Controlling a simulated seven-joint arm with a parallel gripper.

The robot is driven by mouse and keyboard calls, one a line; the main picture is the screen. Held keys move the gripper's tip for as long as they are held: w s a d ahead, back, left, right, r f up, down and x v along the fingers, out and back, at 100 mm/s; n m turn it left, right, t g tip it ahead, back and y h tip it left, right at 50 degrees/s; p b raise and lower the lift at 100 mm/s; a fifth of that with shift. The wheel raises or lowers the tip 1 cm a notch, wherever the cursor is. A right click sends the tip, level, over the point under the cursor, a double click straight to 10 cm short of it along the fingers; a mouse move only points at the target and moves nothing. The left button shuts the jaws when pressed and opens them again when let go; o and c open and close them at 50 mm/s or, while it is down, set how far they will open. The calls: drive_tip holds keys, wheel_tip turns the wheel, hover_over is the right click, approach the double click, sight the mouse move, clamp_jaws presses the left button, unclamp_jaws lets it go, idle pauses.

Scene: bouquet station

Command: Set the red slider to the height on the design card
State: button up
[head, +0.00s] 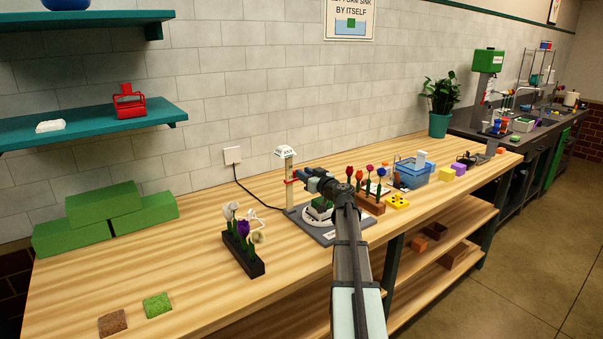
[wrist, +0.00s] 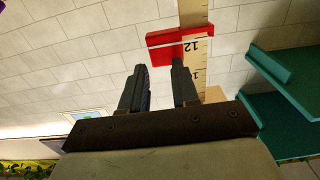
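The red slider (head: 289,181) sits on a pale upright ruler post (head: 288,164) with a white top, on a grey base. In the wrist view the red slider (wrist: 170,48) is near the "12" mark on the ruler (wrist: 195,50). My gripper (head: 300,175) is beside the post at slider height. In the wrist view my gripper (wrist: 158,74) has its two dark fingers apart with nothing between them. The fingertips are just short of the slider; I cannot tell whether one touches it. I cannot make out the design card or a height on it.
A green block on a round white plate stands on the grey base (head: 303,224) beside the post. A dark flower holder (head: 245,262) is at left, and a brown one (head: 369,204) with red and purple flowers at right.

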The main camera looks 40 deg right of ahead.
drive_tip(key=shift+w, duration=1.25)
drive_tip(key=shift+c, duration=0.4)
clamp_jaws()
